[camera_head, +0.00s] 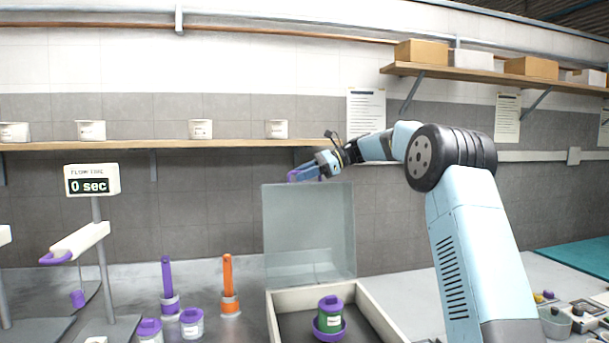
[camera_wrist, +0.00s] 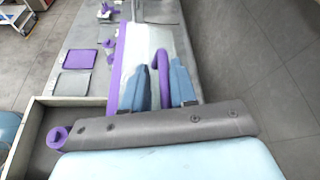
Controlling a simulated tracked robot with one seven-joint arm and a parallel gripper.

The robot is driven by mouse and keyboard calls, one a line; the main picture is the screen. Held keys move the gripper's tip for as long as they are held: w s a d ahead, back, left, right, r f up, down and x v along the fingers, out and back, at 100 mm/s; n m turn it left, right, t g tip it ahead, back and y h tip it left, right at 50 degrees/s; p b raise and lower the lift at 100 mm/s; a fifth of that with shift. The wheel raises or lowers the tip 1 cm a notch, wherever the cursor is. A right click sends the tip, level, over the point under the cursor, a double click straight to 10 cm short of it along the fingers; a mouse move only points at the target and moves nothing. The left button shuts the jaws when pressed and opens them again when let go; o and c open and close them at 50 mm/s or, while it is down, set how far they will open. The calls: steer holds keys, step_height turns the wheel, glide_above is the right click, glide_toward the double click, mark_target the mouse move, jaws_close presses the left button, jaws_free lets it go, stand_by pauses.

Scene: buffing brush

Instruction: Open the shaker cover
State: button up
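The shaker cover (camera_head: 310,232) is a clear panel standing upright at the back of the shaker box (camera_head: 383,320), so the box is open at the top. In the wrist view the cover (camera_wrist: 150,40) shows as a clear sheet with a purple edge strip. Its purple handle (camera_wrist: 163,72) lies between the two blue fingers of my gripper (camera_wrist: 161,84), which look shut on it. In the head view my gripper (camera_head: 303,174) is at the cover's upper edge. A green jar (camera_head: 329,310) with a purple top sits in a purple holder inside the box.
A purple-handled tool (camera_head: 167,283), an orange-handled tool (camera_head: 229,285) and purple-lidded pots (camera_head: 191,322) stand left of the box. A flow timer stand (camera_head: 91,180) is farther left. A wall shelf (camera_head: 150,146) with white tubs runs behind.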

steer(key=shift+o, duration=0.9)
steer(key=shift+d, duration=0.3)
steer(key=shift+d, duration=0.1)
steer(key=shift+d, duration=0.15)
steer(key=v, duration=1.3)
steer(key=shift+d+r, duration=0.1)
steer(key=shift+d, duration=0.05)
